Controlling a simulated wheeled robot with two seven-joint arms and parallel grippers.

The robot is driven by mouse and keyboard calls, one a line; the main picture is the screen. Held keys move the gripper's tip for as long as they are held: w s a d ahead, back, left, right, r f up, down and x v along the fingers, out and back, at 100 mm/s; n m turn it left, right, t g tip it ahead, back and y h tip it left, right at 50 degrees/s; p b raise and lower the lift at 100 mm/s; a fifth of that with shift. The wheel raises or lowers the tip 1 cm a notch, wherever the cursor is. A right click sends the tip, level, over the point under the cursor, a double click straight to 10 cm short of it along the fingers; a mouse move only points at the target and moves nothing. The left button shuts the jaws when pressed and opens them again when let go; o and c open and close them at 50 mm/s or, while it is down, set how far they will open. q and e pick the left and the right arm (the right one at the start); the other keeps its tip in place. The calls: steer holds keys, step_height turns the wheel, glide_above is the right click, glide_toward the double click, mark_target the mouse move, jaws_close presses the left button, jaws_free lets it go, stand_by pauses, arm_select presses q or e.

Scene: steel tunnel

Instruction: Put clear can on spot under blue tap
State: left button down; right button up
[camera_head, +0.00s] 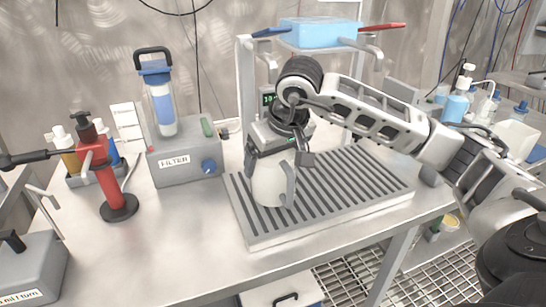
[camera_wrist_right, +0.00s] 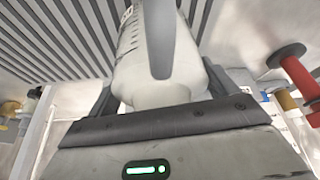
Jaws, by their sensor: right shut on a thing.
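The clear can (camera_head: 268,188) is a whitish, see-through jug with a grey handle. It stands upright at the left part of the slatted drip tray (camera_head: 357,178). I cannot tell if its base touches the slats. My right gripper (camera_head: 272,155) reaches down from above and is shut on the can. In the right wrist view the can (camera_wrist_right: 160,85) sits between both fingers, its handle facing the camera. The blue tap lever (camera_head: 268,32) is at the upper left of the rack, above and behind the can. The spot under it is not clearly visible. My left gripper is out of view.
A pale blue tank (camera_head: 320,33) tops the rack, with a red tap lever (camera_head: 382,27) at its right. A grey filter box (camera_head: 187,165) and a red pump (camera_head: 110,185) stand left. The tray's right half and the front bench are clear.

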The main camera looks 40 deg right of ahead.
steer(key=shift+f, duration=0.15)
steer(key=o, duration=0.9)
steer(key=shift+o, duration=0.2)
steer(key=shift+r, duration=0.2)
arm_select(q)
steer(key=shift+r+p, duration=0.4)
steer(key=shift+p, duration=0.15)
arm_select(e)
steer(key=v, duration=1.2)
